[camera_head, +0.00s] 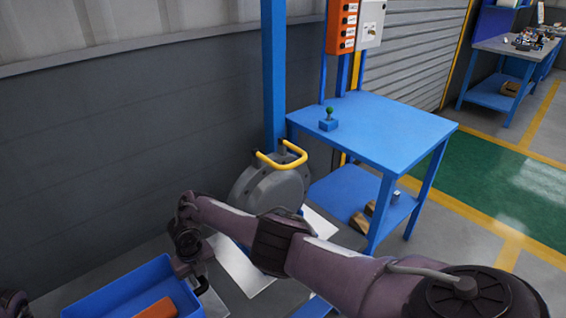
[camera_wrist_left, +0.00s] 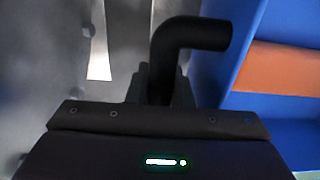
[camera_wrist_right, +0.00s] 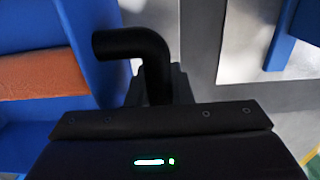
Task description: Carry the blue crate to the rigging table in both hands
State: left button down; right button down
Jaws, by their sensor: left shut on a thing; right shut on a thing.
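The blue crate (camera_head: 125,285) is at the lower left of the head view, cut off by the bottom edge, with an orange block (camera_head: 158,309) inside. My right gripper (camera_head: 198,283) is at the crate's right end. In the right wrist view it is shut on a bent black handle (camera_wrist_right: 130,45) beside the crate wall (camera_wrist_right: 95,35). My left gripper (camera_wrist_left: 165,90) is shut on the matching black handle (camera_wrist_left: 195,35), with the crate (camera_wrist_left: 245,45) to its right. A blue table (camera_head: 385,125) stands right of centre; I cannot tell whether it is the rigging table.
A small blue block with a green knob (camera_head: 328,122) sits on the blue table. A grey casting with a yellow handle (camera_head: 275,185) stands near the wall. Another bench (camera_head: 515,48) is at the far right. Green floor (camera_head: 500,190) lies open beyond the blue table.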

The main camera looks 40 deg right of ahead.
aim_at(389, 126)
jog(key=k, duration=0.55)
jog(key=k+z, duration=0.1)
jog(key=z, duration=3.25)
jog(key=i+j+z, duration=0.2)
jog(key=i, duration=0.15)
jog(key=i+j+z, duration=0.2)
jog(key=i, duration=0.15)
jog(key=i+j, duration=0.2)
jog(key=i, duration=0.3)
jog(key=i+j, duration=0.2)
jog(key=i, duration=0.3)
jog(key=i+u, duration=0.1)
jog(key=i, duration=1)
jog(key=i+l+u, duration=0.1)
jog(key=i, duration=1)
jog(key=l, duration=0.1)
